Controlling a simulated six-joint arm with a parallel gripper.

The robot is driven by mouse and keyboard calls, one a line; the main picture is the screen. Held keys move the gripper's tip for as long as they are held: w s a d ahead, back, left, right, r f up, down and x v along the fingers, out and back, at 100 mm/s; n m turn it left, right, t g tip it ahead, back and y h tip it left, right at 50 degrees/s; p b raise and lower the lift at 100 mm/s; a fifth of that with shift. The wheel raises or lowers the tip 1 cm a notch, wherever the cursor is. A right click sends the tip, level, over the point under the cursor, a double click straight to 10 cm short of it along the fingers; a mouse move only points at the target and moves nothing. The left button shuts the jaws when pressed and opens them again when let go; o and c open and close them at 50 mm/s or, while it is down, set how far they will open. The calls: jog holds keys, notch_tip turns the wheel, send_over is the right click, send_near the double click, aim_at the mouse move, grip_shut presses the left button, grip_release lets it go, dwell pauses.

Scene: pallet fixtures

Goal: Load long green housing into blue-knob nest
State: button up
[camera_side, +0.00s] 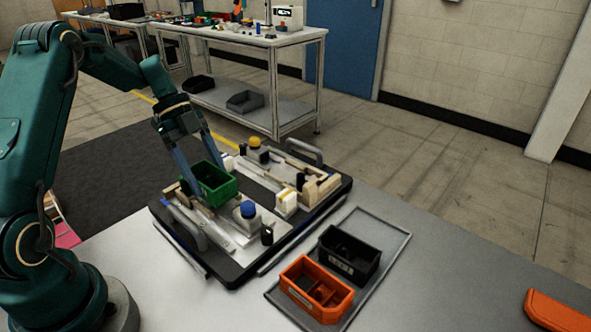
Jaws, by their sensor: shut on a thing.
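The long green housing (226,189) is an open-topped green box. My gripper (207,178) is shut on it, one finger at its left side and one behind it. The housing is above the left part of the black pallet (225,278), just left of and behind the blue knob (248,209). The blue-knob nest (222,227) is a light metal fixture at the pallet's front left, partly hidden by the housing. I cannot tell whether the housing touches the nest.
A yellow knob (255,142) marks another fixture at the pallet's back. Pale blocks and metal handles stand on the pallet. An orange bin (316,290) and a black bin (347,257) sit on a grey tray to the right. Bare table lies in front.

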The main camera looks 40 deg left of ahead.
jog(key=shift+f, duration=0.25)
jog(key=shift+f, duration=0.6)
jog(key=o, duration=1.5)
jog(key=shift+v, duration=2.55)
